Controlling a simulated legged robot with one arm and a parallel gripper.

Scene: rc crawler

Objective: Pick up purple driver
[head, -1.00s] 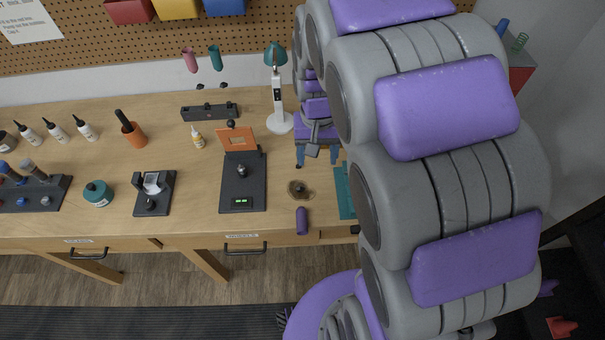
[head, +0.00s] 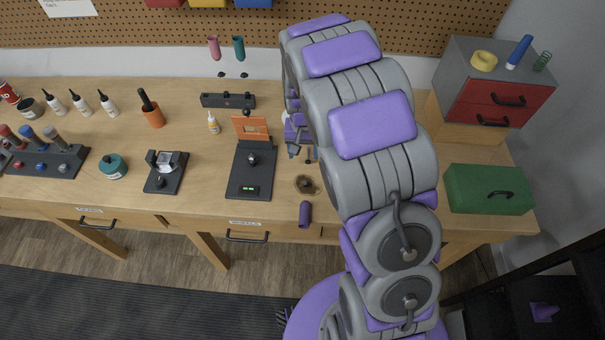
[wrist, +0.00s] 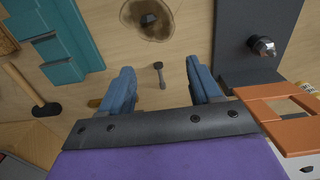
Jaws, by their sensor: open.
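The purple driver (head: 305,214) shows in the head view as a dark purple handle at the bench's front edge. It is below a brown round piece (head: 304,185), which also shows at the top of the wrist view (wrist: 148,18). I do not see the driver in the wrist view. My gripper (wrist: 160,68) is open and empty, its two blue fingers apart and pointing down over the bench. A small grey tool with a round end (wrist: 159,76) lies between the fingertips in view, apparently below them. In the head view my arm partly hides the gripper.
A black plate stand with an orange panel (head: 250,128) stands left of the gripper. A teal piece (wrist: 65,45) and a hammer-like tool (wrist: 45,108) lie on the other side. A green box (head: 489,190) and red drawers (head: 497,103) are at the right.

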